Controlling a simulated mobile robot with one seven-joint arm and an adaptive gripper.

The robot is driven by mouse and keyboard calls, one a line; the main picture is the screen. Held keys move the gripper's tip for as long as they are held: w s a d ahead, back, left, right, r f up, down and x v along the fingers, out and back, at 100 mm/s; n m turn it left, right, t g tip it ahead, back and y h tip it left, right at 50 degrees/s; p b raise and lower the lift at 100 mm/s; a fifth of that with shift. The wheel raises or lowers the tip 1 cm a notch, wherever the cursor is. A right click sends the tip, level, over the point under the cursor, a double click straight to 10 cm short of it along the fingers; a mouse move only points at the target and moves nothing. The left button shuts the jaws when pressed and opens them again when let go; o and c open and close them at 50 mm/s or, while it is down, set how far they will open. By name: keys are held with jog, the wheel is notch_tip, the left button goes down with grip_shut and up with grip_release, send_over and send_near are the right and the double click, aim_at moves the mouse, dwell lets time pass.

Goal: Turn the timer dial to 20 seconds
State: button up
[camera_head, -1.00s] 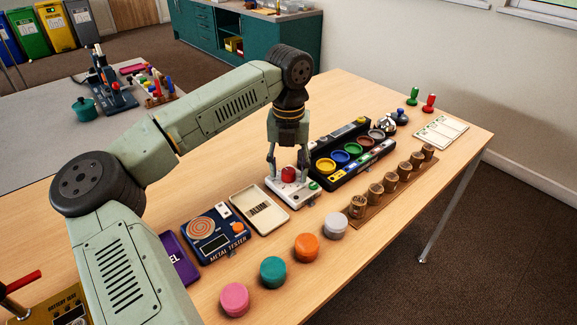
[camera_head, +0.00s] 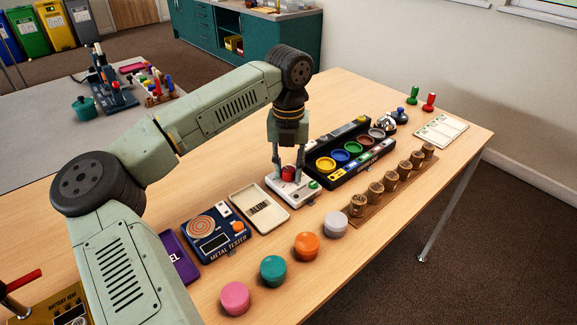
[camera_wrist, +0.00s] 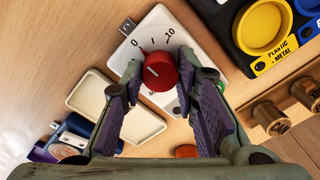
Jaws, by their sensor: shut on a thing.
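The timer (camera_head: 283,194) is a white box on the table with a red dial (camera_head: 288,174) on top. In the wrist view the red dial (camera_wrist: 163,76) carries a short white line, which seems to point toward the 0 side. The marks 0 and 10 show on the white timer face (camera_wrist: 150,35); a mark below is partly hidden by the dial and a finger, and I see no 20. My gripper (camera_head: 287,163) points down over the timer. In the wrist view my gripper (camera_wrist: 160,82) has its fingers shut on the dial's two sides.
A black tray of coloured dishes (camera_head: 350,180) stands close to the right of the timer. A cream tray (camera_head: 262,222) and a metal tester (camera_head: 213,232) lie to its left. Coloured round lids (camera_head: 307,246) are in front. A wooden rack (camera_head: 378,212) of cups is at right.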

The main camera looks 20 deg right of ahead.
jog(key=shift+m, duration=0.4)
grip_shut()
jog(key=m+b, duration=0.1)
jog(key=m, duration=0.3)
jog(key=shift+m, duration=0.4)
jog(key=m, duration=1.2)
jog(key=shift+m+p, duration=0.3)
jog(key=m, duration=0.5)
jog(key=shift+m, duration=0.3)
jog(key=o, duration=1.1)
grip_release()
